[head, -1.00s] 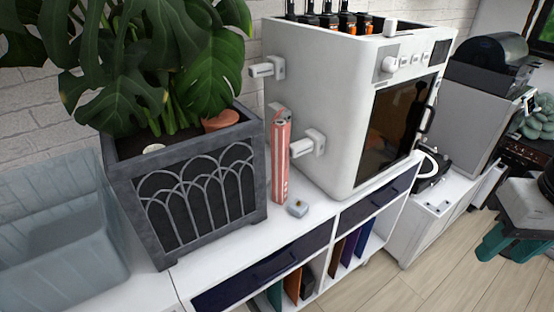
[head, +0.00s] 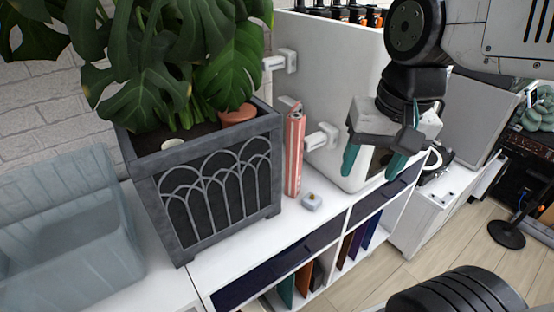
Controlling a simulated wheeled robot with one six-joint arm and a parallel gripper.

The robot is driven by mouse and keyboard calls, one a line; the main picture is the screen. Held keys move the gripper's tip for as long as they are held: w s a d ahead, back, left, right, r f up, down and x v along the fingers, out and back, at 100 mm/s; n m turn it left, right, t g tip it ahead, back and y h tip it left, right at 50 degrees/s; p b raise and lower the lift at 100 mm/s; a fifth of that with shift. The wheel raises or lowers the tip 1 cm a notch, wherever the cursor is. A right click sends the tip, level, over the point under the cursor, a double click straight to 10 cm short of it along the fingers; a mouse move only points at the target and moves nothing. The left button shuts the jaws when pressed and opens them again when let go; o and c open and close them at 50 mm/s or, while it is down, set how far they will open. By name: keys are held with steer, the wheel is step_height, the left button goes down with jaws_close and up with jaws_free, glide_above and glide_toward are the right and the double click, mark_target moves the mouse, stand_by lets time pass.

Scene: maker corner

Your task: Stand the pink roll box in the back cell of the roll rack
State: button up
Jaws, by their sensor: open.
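The pink roll box (head: 293,155) is a tall, narrow pink box with pale stripes. It stands upright on the white cabinet top, between the dark planter and the white machine. My gripper (head: 374,163) has teal fingers, spread apart with nothing between them. In the picture it is to the right of the pink box, in front of the white machine, and apart from the box. The lower back of the box is hidden. I cannot make out a roll rack with cells in this view.
A grey planter (head: 215,188) with a large leafy plant stands close left of the box. The white machine (head: 335,75) with white side brackets is close right. A small pale block (head: 311,201) lies in front of the box. A translucent bin (head: 70,240) is at far left.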

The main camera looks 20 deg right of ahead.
steer(key=w+a+r+m+t+y, duration=0.1)
steer(key=w+r+m+t+y, duration=0.15)
steer(key=w+m, duration=2.2)
steer(key=shift+n+g, duration=0.25)
steer(key=x, duration=0.6)
steer(key=shift+w+a+f, duration=0.15)
steer(key=shift+w+f, duration=0.15)
steer(key=shift+w, duration=0.1)
jaws_close()
